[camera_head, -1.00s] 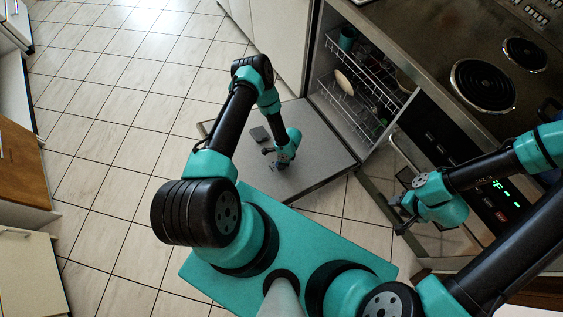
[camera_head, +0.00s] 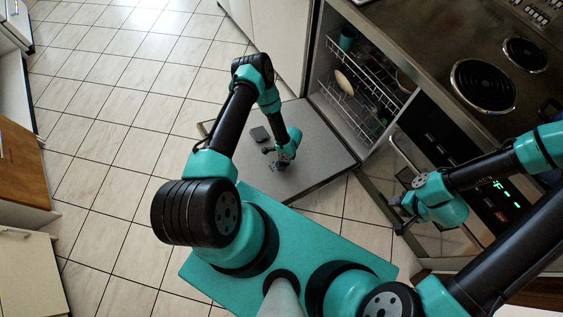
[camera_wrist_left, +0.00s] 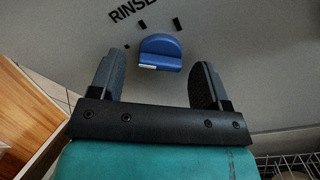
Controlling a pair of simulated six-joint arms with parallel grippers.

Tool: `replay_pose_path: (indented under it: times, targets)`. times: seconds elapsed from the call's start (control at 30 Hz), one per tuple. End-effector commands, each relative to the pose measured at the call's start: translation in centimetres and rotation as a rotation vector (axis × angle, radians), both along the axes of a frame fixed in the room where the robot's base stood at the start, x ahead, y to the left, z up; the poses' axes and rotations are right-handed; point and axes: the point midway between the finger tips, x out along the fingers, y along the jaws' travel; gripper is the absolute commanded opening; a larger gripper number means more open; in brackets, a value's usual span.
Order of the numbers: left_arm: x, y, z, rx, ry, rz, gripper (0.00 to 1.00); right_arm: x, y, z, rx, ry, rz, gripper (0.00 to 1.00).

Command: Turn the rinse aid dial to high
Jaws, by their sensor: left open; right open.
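The rinse aid dial (camera_wrist_left: 160,50) is a blue knob on the grey inner face of the open dishwasher door (camera_head: 318,165). A pale strip shows on its lower left edge in the left wrist view. Dark tick marks and the partly cut-off word "RINSE" (camera_wrist_left: 133,11) lie above it. My left gripper (camera_wrist_left: 158,70) is open, with one finger on each side of the dial and visible gaps to both. In the head view my left gripper (camera_head: 278,160) is low over the door, and the dial is not clearly visible there. My right gripper (camera_head: 400,212) is open and empty by the oven front.
A dark flat rectangle (camera_head: 260,134) sits on the door beside my left gripper. The dishwasher racks (camera_head: 355,88) hold a few dishes behind the door. A coil hob (camera_head: 483,85) is at upper right. Tiled floor (camera_head: 110,150) lies open to the left.

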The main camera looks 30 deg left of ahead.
Motion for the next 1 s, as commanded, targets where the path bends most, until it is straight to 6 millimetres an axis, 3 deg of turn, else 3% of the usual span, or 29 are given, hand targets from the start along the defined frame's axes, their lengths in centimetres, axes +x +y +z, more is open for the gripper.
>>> replay_pose_path:
  times: [0.27, 0.8, 1.0]
  targets:
    - [1.3, -0.3, 3.7, 0.001, -0.003, -0.002, 0.70, 0.0, 0.0, 0.0, 0.000, 0.000, 0.000, 0.43]
    - [4.2, -1.4, 13.3, 0.000, -0.003, 0.000, 0.70, 0.0, 0.0, 0.0, 0.000, 0.000, 0.000, 0.43]
    - [4.9, -1.6, 15.5, 0.001, -0.001, 0.001, 0.70, 0.0, 0.0, 0.0, 0.000, 0.000, 0.000, 0.43]
